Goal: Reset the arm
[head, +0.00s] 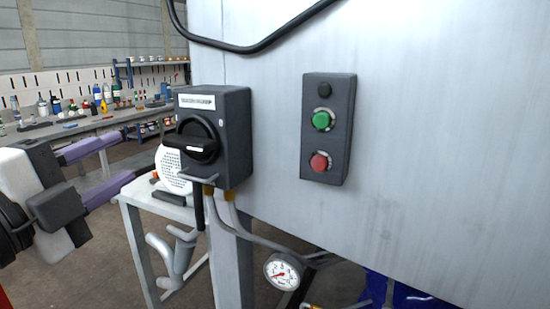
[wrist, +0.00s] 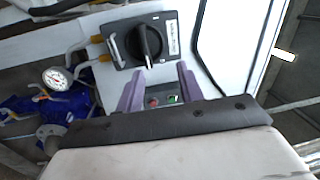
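My gripper (head: 125,157) is at the left of the head view, a white and black body with two purple fingers pointing right. The fingers are apart with nothing held between them. In the wrist view my gripper (wrist: 158,86) also shows spread fingers, with the button panel (wrist: 165,98) seen through the gap. A dark grey switch box (head: 232,130) with a black rotary knob (head: 197,142) is right of my gripper in the head view, apart from it. The button panel (head: 343,130), with a green and a red button, is on the metal cabinet wall further right.
The grey metal cabinet (head: 440,130) fills the right side. A small metal table (head: 150,197) stands below and beyond my gripper. A pressure gauge (head: 282,272) and pipes hang below the switch box. A cluttered workbench (head: 75,128) is at the back left.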

